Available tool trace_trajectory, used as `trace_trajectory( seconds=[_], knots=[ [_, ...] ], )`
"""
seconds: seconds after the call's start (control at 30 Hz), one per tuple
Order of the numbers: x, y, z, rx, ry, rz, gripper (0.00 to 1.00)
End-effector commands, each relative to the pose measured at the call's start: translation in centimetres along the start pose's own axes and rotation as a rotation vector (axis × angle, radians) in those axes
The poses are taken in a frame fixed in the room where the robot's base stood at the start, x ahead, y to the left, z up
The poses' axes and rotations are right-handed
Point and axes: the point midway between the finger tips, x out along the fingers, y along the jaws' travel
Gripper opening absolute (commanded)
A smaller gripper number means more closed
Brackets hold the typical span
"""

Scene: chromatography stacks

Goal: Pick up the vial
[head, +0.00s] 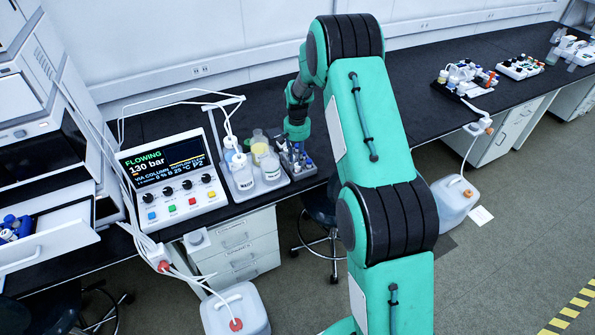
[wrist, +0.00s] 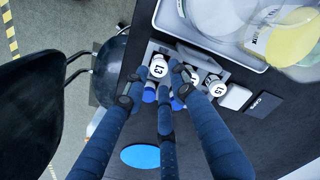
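A small grey rack (head: 299,172) of vials stands on the black bench beside the bottle tray, in the head view. In the wrist view the rack (wrist: 150,52) holds a white-capped vial marked L3 (wrist: 158,66), a vial marked L5 (wrist: 217,88) and others with blue parts, partly hidden by my fingers. My gripper (head: 296,138) is low over the rack, pointing down. In the wrist view its dark blue fingers (wrist: 155,86) are spread, with L3 showing beyond and between the tips. I see no vial held; contact with the vials cannot be told.
The grey tray (head: 264,188) with bottles stands just left of the rack. Left of it is the pump console (head: 173,183) with its tubing. A black stool (wrist: 103,68) stands beside the bench edge. A blue disc (wrist: 140,156) lies near the rack.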

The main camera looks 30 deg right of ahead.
Motion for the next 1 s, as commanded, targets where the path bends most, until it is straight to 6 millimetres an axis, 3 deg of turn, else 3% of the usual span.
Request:
trace_trajectory(
  seconds=[0.5, 1.0],
  knots=[
    [5.0, 0.2, 0.2, 0.0, -0.002, 0.0, 0.26],
    [5.1, 0.1, 0.2, 0.0, -0.001, 0.0, 0.26]
  ],
)
